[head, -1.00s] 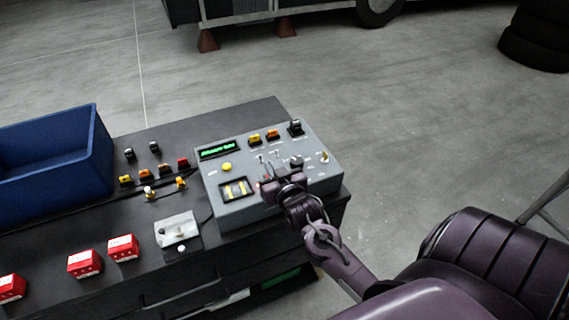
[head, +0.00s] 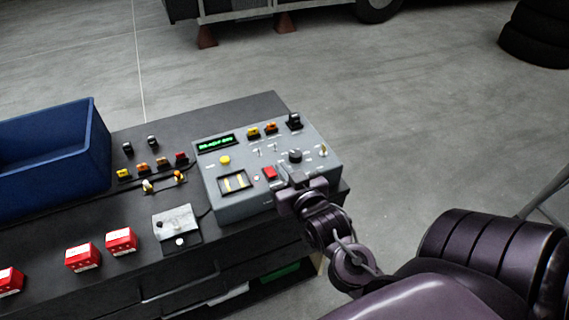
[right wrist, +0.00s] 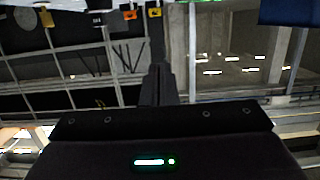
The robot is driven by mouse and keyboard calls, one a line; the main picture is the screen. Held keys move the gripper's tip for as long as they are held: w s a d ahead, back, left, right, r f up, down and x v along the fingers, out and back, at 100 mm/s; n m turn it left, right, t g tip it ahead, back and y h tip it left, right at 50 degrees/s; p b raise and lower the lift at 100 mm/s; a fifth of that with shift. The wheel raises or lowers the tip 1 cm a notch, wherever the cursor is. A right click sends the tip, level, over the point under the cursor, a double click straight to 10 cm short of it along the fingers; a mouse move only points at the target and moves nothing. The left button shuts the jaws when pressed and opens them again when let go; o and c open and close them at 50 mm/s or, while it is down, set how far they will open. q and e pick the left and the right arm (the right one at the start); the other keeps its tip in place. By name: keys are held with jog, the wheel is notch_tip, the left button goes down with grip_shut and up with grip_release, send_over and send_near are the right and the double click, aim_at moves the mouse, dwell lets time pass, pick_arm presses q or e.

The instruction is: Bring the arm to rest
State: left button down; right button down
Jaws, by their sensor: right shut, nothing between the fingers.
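My right gripper (head: 287,179) is at the front right edge of the grey control box in the head view, with its fingers shut and empty. In the right wrist view the shut fingers (right wrist: 159,84) point up the picture, with nothing between them. The purple-black right arm (head: 345,255) reaches in from the lower right. I cannot tell whether the fingertips touch the box. The left gripper is not in view.
The grey control box (head: 222,204) has a green display, a red button (head: 269,173), knobs and switches. It stands on a dark bench beside a blue bin (head: 100,150). Red boxes (head: 121,241) lie at front left. Floor at right is clear; tyres (head: 535,40) stand far right.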

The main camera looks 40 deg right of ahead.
dwell(0.3)
jog(key=s+a+f+n+g+y, duration=0.45)
jog(key=s+a+f+g, duration=0.35)
jog(key=s+a+g, duration=0.35)
notch_tip(320, 180, down, 28)
jog(key=s+g, duration=0.2)
jog(key=s+d+f, duration=0.2)
jog(key=s+f, duration=0.8)
jog(key=s+d+f, duration=0.1)
jog(key=s+f, duration=0.9)
jog(key=shift+s+d+f+g+h, duration=0.15)
jog(key=shift+d+f+g+h, duration=0.25)
jog(key=shift+g+h, duration=0.05)
jog(key=shift+n, duration=0.25)
